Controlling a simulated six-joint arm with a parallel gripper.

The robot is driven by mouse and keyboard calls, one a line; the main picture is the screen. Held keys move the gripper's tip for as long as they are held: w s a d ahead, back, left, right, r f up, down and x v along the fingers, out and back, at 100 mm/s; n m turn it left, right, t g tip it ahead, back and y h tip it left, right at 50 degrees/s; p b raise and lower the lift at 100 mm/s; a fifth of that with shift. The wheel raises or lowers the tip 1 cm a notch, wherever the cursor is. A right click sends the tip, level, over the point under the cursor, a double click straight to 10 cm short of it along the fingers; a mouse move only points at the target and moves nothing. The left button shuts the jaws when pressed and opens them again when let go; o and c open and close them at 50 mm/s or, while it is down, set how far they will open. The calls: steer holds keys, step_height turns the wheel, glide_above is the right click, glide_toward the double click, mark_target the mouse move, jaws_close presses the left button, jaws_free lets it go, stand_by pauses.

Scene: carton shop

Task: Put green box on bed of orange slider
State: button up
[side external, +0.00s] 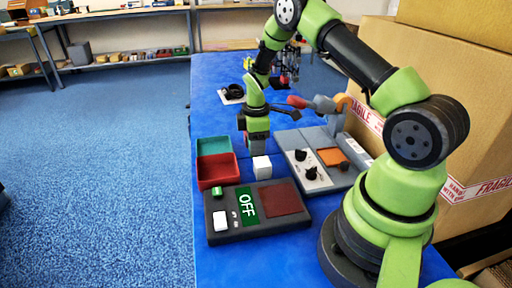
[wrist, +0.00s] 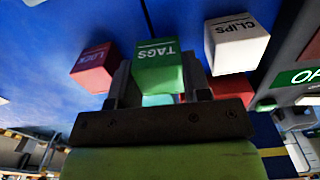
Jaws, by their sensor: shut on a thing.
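My gripper (side external: 257,139) is low over the blue table, left of the grey panel, in the side view. In the wrist view its two fingers (wrist: 157,78) are shut on the green box (wrist: 160,66), labelled TAGS, one on each side. In the side view the green box is not clearly visible at the gripper. The orange slider bed (side external: 332,157) is a flat orange plate on the grey panel (side external: 345,178), to the right of my gripper and apart from it.
A white CLIPS box (wrist: 237,42) and a red LOCK box (wrist: 95,68) flank the green box. The white box (side external: 262,167) stands nearer in the side view. Teal (side external: 212,147) and red (side external: 217,171) bins, an OFF console (side external: 220,237) and large cartons (side external: 450,90) surround the space.

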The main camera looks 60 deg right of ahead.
step_height(320, 180, up, 7)
steer(key=shift+r, duration=0.1)
steer(key=shift+a+r+m, duration=0.3)
steer(key=shift+a+r, duration=0.5)
steer(key=shift+r, duration=0.25)
steer(key=s+a+r+m, duration=0.3)
steer(key=a+m, duration=0.1)
steer(key=a, duration=0.2)
steer(key=s+a+r+m, duration=0.2)
steer(key=a+r+m, duration=0.15)
steer(key=a, duration=0.35)
steer(key=w+d+f+n, duration=0.1)
steer(key=d+f+n, duration=0.1)
steer(key=d, duration=0.2)
steer(key=w+d+f+n, duration=0.2)
steer(key=d+n, duration=0.1)
steer(key=d, duration=0.2)
steer(key=w+d+f+n, duration=0.2)
steer(key=d, duration=0.2)
steer(key=shift+d+f+n, duration=0.25)
steer(key=shift+d+f, duration=0.15)
steer(key=shift+d+f+n, duration=0.2)
steer(key=shift+d+n, duration=0.1)
steer(key=shift+d, duration=0.1)
